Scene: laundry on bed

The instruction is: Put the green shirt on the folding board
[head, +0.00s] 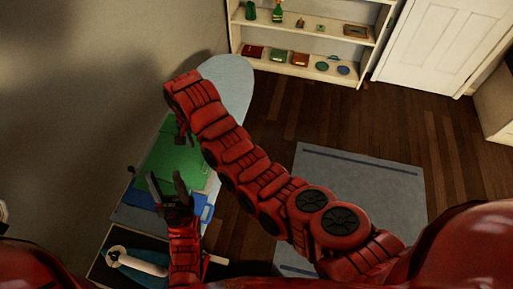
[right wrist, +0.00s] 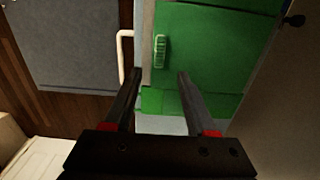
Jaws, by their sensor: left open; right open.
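The green shirt (head: 172,160) lies spread on a long surface along the left wall in the head view. In the right wrist view, green cloth (right wrist: 225,60) fills the upper middle and right. I cannot clearly tell a folding board apart from what lies under the cloth. My right gripper (head: 183,132) is open and empty above the shirt's upper part; its two fingers also show apart over the cloth in the right wrist view (right wrist: 158,78). My left gripper (head: 168,186) is open and empty at the near side of the green cloth. Touch with the cloth cannot be judged.
A pale blue rounded board end (head: 236,78) extends beyond my right arm. A blue item (head: 205,213) lies near my left gripper. A white roll-like object (head: 135,262) is at lower left. A grey rug (head: 365,180) covers the floor; shelves (head: 310,63) stand behind.

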